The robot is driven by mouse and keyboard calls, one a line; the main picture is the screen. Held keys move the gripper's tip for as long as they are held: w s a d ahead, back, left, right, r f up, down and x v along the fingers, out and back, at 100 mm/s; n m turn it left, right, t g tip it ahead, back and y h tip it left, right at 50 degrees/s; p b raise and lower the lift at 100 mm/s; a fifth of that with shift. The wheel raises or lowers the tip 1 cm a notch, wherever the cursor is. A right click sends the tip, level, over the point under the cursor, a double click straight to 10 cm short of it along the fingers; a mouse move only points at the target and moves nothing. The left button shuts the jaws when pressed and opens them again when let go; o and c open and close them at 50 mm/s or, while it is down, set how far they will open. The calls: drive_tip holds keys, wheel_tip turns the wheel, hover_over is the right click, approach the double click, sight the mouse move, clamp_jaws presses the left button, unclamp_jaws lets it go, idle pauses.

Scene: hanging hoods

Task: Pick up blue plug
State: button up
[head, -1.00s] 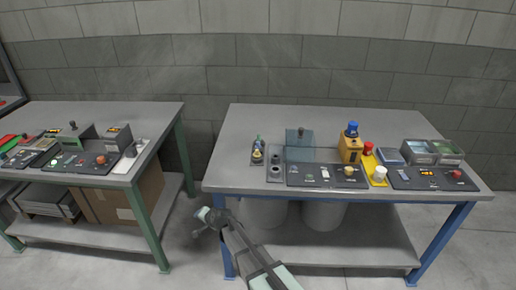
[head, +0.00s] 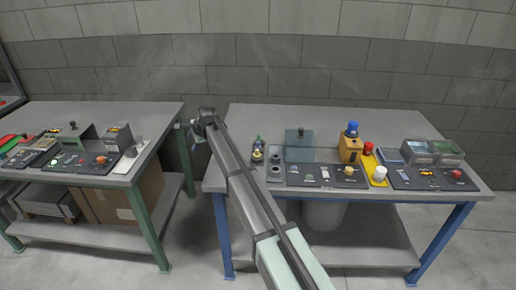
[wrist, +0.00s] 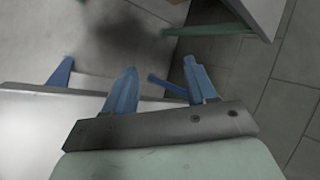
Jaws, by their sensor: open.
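The blue plug (head: 353,129) appears as a small blue piece on top of an orange-yellow block (head: 350,149) on the right table, in the head view. My gripper (head: 194,128) is far to the left of it, at the gap between the two tables near the right table's left edge. In the wrist view my gripper's two blue fingers (wrist: 160,72) are spread apart with nothing between them. The blue plug is not visible in the wrist view.
The right table (head: 270,118) carries a black control panel (head: 325,181), a yellow piece with a red knob (head: 368,148), a white knob (head: 380,172) and clear bins (head: 445,150). Its back strip is clear. The left table (head: 100,112) has more panels.

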drive_tip(key=w+d+r+m+g+h, duration=0.1)
drive_tip(key=w+d+r+m+h, duration=0.15)
drive_tip(key=d, duration=0.55)
drive_tip(key=w+d+r+m+g+h, duration=0.1)
drive_tip(key=w+d+r, duration=0.1)
drive_tip(key=w+d, duration=0.35)
wheel_tip(320, 180, up, 4)
drive_tip(key=r+m+g+h, duration=0.1)
drive_tip(key=m+g+h, duration=0.1)
drive_tip(key=m+g, duration=0.15)
hover_over(258, 142)
drive_tip(key=shift+t, duration=0.45)
wheel_tip(258, 142, down, 14)
drive_tip(key=shift+f, duration=0.1)
drive_tip(key=shift+c, duration=0.2)
drive_tip(key=c, duration=1)
drive_tip(key=shift+o, duration=0.2)
